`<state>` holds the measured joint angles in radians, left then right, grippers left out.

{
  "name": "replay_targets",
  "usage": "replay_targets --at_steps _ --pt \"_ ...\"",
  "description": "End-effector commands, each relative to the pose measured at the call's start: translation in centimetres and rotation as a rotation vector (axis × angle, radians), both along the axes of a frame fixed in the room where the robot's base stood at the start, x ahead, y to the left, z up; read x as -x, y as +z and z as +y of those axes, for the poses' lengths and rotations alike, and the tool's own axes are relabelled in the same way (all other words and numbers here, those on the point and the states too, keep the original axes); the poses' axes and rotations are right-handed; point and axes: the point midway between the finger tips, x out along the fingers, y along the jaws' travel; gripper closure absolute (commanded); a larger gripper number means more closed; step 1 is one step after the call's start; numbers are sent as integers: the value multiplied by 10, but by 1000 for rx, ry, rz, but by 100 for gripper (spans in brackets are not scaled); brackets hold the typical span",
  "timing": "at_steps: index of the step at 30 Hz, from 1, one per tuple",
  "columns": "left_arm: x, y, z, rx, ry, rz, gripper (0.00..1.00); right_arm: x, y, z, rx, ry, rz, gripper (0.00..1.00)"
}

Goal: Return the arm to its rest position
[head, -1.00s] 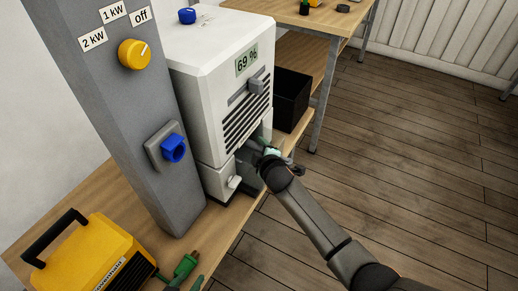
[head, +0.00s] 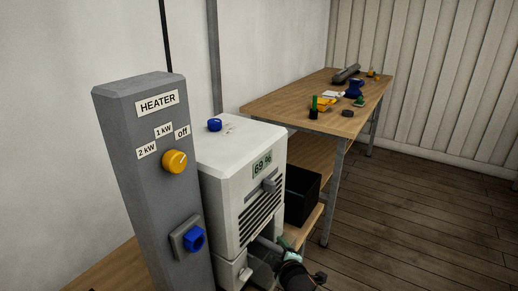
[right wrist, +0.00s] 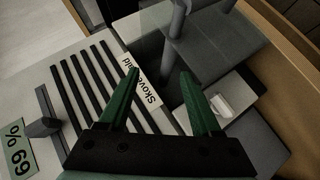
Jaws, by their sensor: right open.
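My right gripper (head: 268,250) is at the lower front of a white dehumidifier (head: 240,180) whose display reads 69 %. In the head view the gripper is small and partly cut off by the bottom edge. In the right wrist view its green fingers (right wrist: 160,80) are apart with nothing held between them. The slatted grille (right wrist: 85,90) lies left of the fingers, and a partly covered white label (right wrist: 148,88) shows behind them. A dark opening with grey parts (right wrist: 205,55) lies beyond. My left gripper is not in view.
A grey post labelled HEATER (head: 140,170) carries a yellow knob (head: 174,161) and a blue socket (head: 194,239). A black bin (head: 302,193) stands behind the dehumidifier. A wooden table (head: 290,102) with several small items is farther back. The floor (head: 420,220) at right is clear.

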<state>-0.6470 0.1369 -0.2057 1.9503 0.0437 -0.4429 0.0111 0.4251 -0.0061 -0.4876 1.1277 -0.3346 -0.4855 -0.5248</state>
Motion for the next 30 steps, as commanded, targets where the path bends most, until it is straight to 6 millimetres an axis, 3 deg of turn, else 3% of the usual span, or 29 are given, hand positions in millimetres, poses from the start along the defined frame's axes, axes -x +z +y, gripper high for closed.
replay_targets --at_steps 5,6,8,11,18,24,30 --pt "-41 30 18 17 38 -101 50 -1 4 -42 -174 -129 32 35" --pt "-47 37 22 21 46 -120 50 10 -4 -52 -243 -169 56 35" --pt "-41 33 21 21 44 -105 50 31 -19 -51 -299 -189 88 35" --pt "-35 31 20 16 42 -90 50 69 -41 -54 -385 -227 138 35" --pt "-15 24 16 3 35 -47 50 182 -79 -69 -617 -366 274 35" --pt "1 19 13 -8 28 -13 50 273 -85 -84 -783 -496 368 35" --pt "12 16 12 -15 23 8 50 329 -77 -95 -881 -585 421 35"
